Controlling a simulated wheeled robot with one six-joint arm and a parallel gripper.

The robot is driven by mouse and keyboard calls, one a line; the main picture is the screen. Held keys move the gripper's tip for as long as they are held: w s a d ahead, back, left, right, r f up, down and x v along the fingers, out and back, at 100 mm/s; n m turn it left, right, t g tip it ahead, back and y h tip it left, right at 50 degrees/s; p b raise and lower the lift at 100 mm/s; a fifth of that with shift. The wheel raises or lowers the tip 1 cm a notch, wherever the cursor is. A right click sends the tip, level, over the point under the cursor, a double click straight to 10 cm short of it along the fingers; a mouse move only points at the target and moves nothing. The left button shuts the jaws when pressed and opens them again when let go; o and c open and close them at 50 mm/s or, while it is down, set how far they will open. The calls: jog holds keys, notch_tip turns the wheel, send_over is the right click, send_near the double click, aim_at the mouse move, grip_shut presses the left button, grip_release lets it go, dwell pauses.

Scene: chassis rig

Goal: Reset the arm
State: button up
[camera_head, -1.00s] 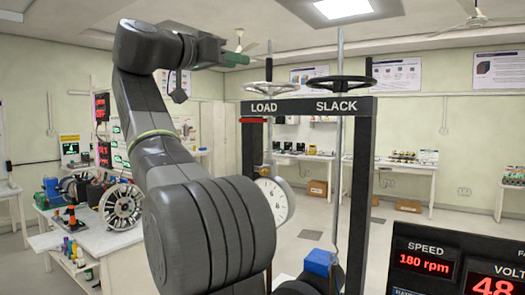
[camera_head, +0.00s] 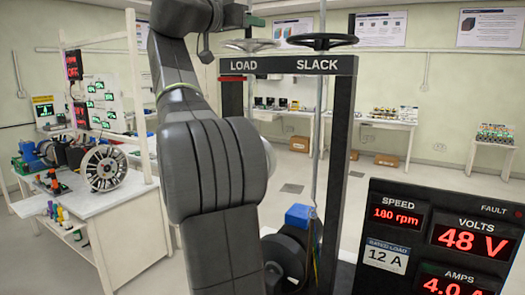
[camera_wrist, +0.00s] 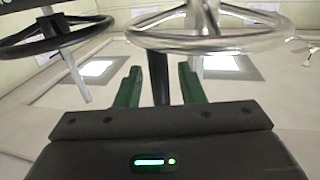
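My gripper (camera_head: 256,20) is at the top of the head view, just above the LOAD handwheel (camera_head: 250,45). In the wrist view my gripper (camera_wrist: 159,85) has its two green fingers apart. A dark upright post (camera_wrist: 158,78) stands between them below the rim of a silvery wheel (camera_wrist: 200,42), with visible gaps on both sides. Whether that post is the wheel's handle I cannot tell for sure. My grey arm rises through the centre-left of the head view and hides part of the rig.
The black SLACK handwheel (camera_head: 323,41) is right of LOAD on the dark rig frame (camera_head: 342,125). A display panel (camera_head: 440,240) reads 180 rpm, 48 V. A blue block (camera_head: 299,216) sits low in the rig. A white workbench (camera_head: 125,225) with equipment is on the left.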

jog(key=shift+s, duration=0.1)
jog(key=b+v, duration=0.3)
jog(key=v, duration=1.1)
jog(key=p+x, duration=0.2)
jog(key=x, duration=1.2)
jog(key=shift+d+f, duration=0.1)
jog(key=shift+d, duration=0.15)
jog(key=shift+w+d+n+t+y, duration=0.15)
jog(key=shift+w+n+t+y, duration=0.05)
jog(key=shift+n+t+y, duration=0.35)
jog(key=shift+s+d+y, duration=0.2)
jog(key=shift+s+y, duration=0.05)
jog(key=shift+y, duration=0.1)
jog(key=shift+w+d+n+t+y, duration=0.15)
jog(key=shift+w+n+t+y, duration=0.1)
jog(key=shift+n+t+y, duration=0.25)
jog(key=shift+s, duration=0.1)
